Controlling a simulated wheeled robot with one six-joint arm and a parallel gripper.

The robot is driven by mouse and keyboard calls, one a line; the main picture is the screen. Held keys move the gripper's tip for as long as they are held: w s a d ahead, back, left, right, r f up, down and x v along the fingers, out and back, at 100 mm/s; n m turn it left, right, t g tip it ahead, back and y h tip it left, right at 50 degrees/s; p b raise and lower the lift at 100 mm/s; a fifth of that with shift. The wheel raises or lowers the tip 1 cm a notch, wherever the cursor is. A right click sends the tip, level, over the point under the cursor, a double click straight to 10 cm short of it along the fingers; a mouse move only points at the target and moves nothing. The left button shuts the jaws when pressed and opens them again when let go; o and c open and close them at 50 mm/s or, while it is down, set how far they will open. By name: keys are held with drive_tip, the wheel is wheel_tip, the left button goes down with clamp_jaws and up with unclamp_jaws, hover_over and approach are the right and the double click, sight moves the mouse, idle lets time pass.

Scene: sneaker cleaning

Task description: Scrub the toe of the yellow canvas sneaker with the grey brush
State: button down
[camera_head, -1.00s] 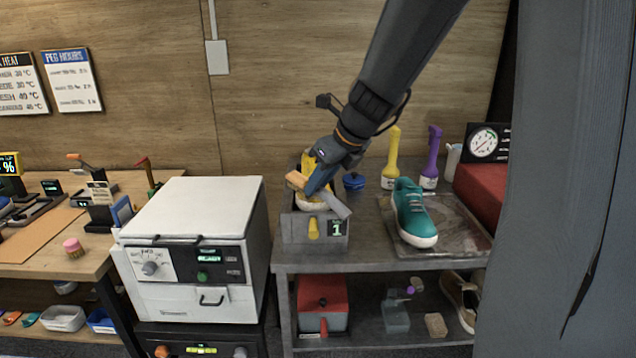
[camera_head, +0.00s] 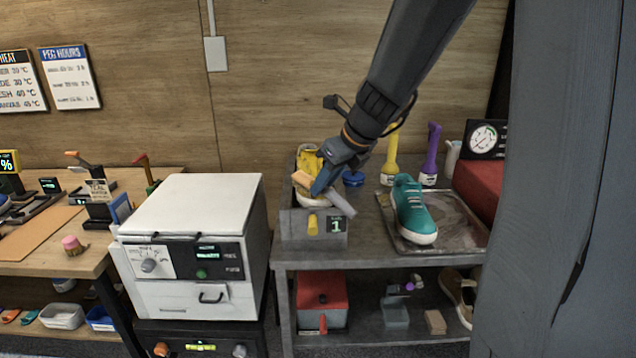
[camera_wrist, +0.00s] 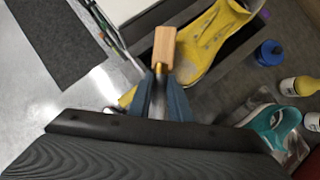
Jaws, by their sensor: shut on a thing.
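The yellow canvas sneaker (camera_head: 307,160) sits in a grey box-like stand (camera_head: 296,226) marked 1, its pale toe toward the front. It also shows in the wrist view (camera_wrist: 212,42). My gripper (camera_head: 322,184) is shut on the grey brush, over the sneaker's front part. The brush's wooden end (camera_head: 301,179) points left and its grey end (camera_head: 340,204) points down to the right. In the wrist view the wooden end (camera_wrist: 164,47) stands out past my blue fingers, beside the sneaker. Whether the brush touches the toe, I cannot tell; bristles are not clearly visible.
A teal sneaker (camera_head: 412,210) stands on a tray (camera_head: 462,230) to the right. A blue pot (camera_head: 353,178) and yellow (camera_head: 391,160) and purple (camera_head: 431,155) bottles stand behind. A white oven-like box (camera_head: 195,215) is left of the stand.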

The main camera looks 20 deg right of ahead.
drive_tip(key=s+d+p, duration=0.1)
drive_tip(key=s+d, duration=0.1)
drive_tip(key=d, duration=0.4)
idle(0.6)
drive_tip(key=shift+f, duration=0.2)
drive_tip(key=shift+w+a+f+p, duration=0.1)
drive_tip(key=shift+w+a+p, duration=0.15)
drive_tip(key=shift+a, duration=0.4)
drive_tip(key=shift+w+a+p, duration=0.2)
drive_tip(key=shift+a+p, duration=0.2)
drive_tip(key=shift+a, duration=0.25)
drive_tip(key=shift+w+a+f+p, duration=0.1)
drive_tip(key=shift+w+a+p, duration=0.15)
drive_tip(key=shift+a, duration=0.4)
drive_tip(key=shift+w+a+r+p, duration=0.1)
drive_tip(key=shift+w+a+p, duration=0.15)
drive_tip(key=shift+a, duration=0.35)
drive_tip(key=shift+w+a+p, duration=0.1)
drive_tip(key=shift+a+p, duration=0.2)
drive_tip(key=shift+a, duration=0.35)
drive_tip(key=shift+w+a+r+p, duration=0.1)
drive_tip(key=shift+w+a+p, duration=0.15)
drive_tip(key=shift+a, duration=0.35)
drive_tip(key=r+p, duration=0.2)
drive_tip(key=s+r+p, duration=0.1)
drive_tip(key=r+p, duration=0.2)
drive_tip(key=p, duration=0.1)
drive_tip(key=shift+s+a+r+p, duration=0.15)
drive_tip(key=shift+s+r+p, duration=0.1)
drive_tip(key=shift+r+p, duration=0.15)
